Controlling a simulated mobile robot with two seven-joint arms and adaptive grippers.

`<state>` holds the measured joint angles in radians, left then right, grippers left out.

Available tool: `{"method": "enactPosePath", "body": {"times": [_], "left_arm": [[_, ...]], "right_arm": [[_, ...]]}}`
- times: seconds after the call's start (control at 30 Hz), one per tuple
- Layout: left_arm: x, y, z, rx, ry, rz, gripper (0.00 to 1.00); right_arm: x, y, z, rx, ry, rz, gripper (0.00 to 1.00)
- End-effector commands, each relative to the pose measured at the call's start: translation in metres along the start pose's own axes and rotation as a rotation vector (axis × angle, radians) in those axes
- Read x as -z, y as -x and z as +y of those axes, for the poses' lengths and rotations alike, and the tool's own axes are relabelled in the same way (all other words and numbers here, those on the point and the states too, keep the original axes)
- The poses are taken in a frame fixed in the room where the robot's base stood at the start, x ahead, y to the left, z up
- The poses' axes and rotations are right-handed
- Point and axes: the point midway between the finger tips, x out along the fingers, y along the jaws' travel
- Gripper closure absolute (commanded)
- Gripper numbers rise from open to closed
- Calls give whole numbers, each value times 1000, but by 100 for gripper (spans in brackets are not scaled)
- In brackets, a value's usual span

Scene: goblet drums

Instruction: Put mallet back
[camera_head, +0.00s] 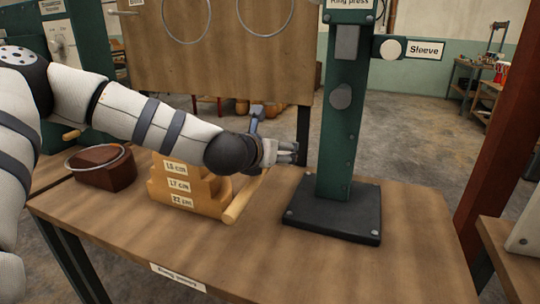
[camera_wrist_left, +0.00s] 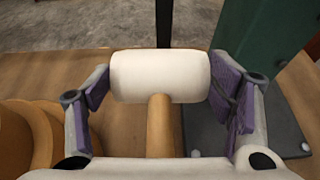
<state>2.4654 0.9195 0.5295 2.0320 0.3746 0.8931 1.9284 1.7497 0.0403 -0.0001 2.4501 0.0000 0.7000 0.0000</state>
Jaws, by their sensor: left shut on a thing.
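My left gripper (camera_head: 284,152) is above the workbench, between the stepped wooden block and the green press. It is shut on the mallet. In the left wrist view the mallet's white cylindrical head (camera_wrist_left: 160,75) lies crosswise between the purple-padded fingers (camera_wrist_left: 165,92), and its wooden handle (camera_wrist_left: 161,125) runs back toward the camera. In the head view the handle (camera_head: 243,198) slants down and left beside the block; I cannot tell whether its end touches the bench. The mallet head is mostly hidden there by the gripper. My right gripper is not in view.
The ring press (camera_head: 345,120) stands on a dark base (camera_head: 333,212) just right of the gripper. The stepped block (camera_head: 184,186) with size labels is close on the left, and a brown block (camera_head: 103,168) with a ring is farther left. The bench (camera_head: 300,265) front is clear.

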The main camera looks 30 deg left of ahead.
Motion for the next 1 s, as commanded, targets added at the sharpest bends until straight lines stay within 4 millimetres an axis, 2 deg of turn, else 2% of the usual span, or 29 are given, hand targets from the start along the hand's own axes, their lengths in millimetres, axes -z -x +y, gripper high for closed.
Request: {"method": "enactPosePath", "body": {"times": [0.2, 0.4, 0.53, 0.8, 1.0], "left_arm": [[26, -32, 15, 190, -59, 43, 69], [40, -41, 32, 340, -138, 16, 69], [52, -45, 33, 358, -150, 16, 69], [90, -61, 33, 356, -150, 20, 69], [101, -65, 32, 357, -149, 13, 69]], "right_arm": [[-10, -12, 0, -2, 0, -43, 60], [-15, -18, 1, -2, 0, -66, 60], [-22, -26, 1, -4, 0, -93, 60], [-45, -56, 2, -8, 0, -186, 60], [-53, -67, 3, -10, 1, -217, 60]]}}
